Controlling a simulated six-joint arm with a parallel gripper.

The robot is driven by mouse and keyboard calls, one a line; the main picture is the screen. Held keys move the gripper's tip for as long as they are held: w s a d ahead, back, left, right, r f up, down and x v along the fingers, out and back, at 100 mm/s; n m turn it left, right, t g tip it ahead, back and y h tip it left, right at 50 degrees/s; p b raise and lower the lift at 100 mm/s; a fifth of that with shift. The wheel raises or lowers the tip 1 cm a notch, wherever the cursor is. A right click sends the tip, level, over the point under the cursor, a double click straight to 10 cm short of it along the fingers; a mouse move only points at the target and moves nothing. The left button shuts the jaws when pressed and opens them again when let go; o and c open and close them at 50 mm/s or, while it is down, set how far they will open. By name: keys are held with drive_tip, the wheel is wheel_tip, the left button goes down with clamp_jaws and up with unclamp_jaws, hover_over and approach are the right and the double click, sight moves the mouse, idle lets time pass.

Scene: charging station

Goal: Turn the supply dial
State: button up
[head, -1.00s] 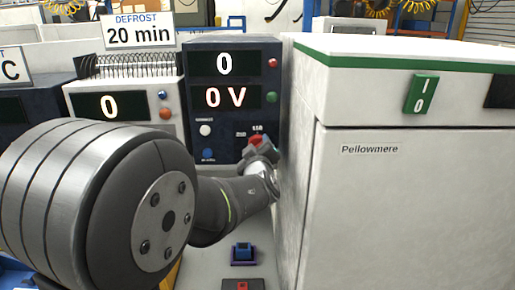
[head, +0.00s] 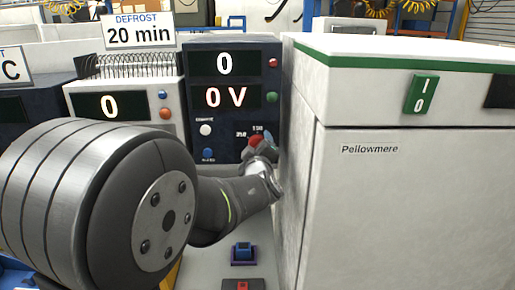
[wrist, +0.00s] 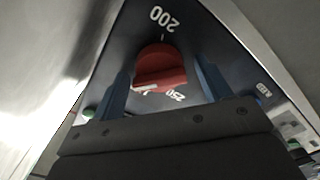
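The supply dial (head: 256,141) is a red knob low on the dark power supply (head: 200,125), whose displays read 0 and 0 V. In the wrist view the red dial (wrist: 160,68) sits between my gripper's two blue-grey fingers, with visible gaps on both sides. A white mark on it lies at its lower left edge. A "200" label (wrist: 161,16) stands above it and a "250" label (wrist: 176,96) below it. My gripper (wrist: 162,85) is open around the dial. In the head view my gripper (head: 263,150) partly hides the dial.
A white Pellowmere cabinet (head: 400,200) with a green switch (head: 421,94) stands close on the right of my gripper. Another unit (head: 127,105) stands left of the supply. A blue button (head: 243,253) and a red one (head: 242,285) lie below.

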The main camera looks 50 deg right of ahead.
drive_tip(key=v, duration=1.7)
drive_tip(key=shift+s, duration=0.2)
drive_tip(key=shift+a+r, duration=0.1)
drive_tip(key=shift+a, duration=0.05)
drive_tip(key=w+d+m, duration=1)
drive_tip(key=w+d, duration=0.2)
drive_tip(key=shift+f, duration=0.2)
idle(0.4)
drive_tip(key=shift+c, duration=0.2)
drive_tip(key=c, duration=0.9)
